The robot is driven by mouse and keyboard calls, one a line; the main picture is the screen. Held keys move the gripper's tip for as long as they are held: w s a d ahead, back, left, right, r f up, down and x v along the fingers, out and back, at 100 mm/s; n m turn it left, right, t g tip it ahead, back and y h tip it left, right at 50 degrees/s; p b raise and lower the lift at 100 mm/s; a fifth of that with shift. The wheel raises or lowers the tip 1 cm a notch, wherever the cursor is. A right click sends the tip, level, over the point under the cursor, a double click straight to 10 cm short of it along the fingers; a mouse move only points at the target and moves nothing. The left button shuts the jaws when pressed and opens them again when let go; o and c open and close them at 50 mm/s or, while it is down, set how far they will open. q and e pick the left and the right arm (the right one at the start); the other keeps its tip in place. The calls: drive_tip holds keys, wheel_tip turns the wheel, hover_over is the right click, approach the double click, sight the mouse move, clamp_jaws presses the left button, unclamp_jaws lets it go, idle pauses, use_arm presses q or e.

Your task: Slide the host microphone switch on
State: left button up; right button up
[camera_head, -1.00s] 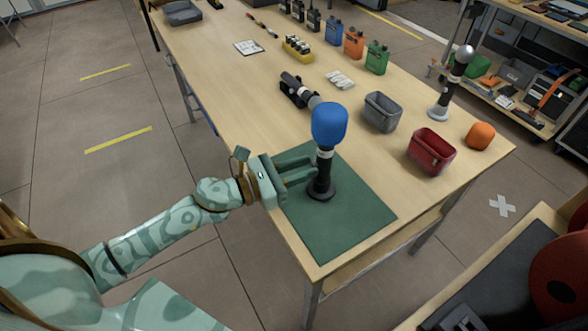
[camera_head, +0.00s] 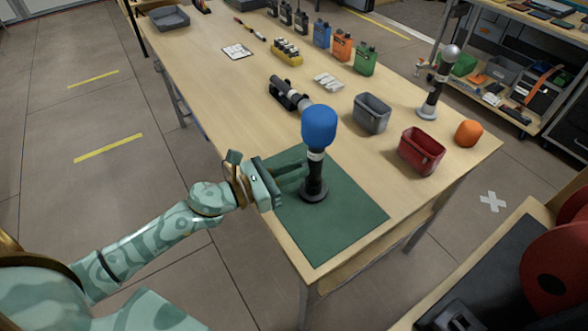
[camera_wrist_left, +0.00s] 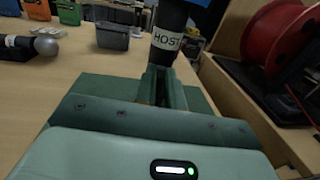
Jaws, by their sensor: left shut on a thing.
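The host microphone (camera_head: 319,125) stands upright on the green mat (camera_head: 345,225). It has a blue foam top, a black body and a round black base. In the left wrist view its white band (camera_wrist_left: 166,41) reads HOST. My left gripper (camera_head: 302,172) comes in level from the left, with its fingertips at the black body below the band. It is shut on the microphone's body. The switch itself is hidden or too small to make out. My right gripper is not in view.
A second microphone (camera_head: 290,95) lies in a black holder behind. A grey bin (camera_head: 371,113), a red bin (camera_head: 420,151), an orange foam cover (camera_head: 468,133) and a silver-topped microphone (camera_head: 439,85) stand to the right. The mat's front part is clear.

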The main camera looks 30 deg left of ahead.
use_arm(q)
drive_tip(key=shift+r, duration=0.4)
drive_tip(key=o, duration=0.5)
drive_tip(key=b+v, duration=0.1)
drive_tip(key=v, duration=0.7)
drive_tip(key=shift+b, duration=0.3)
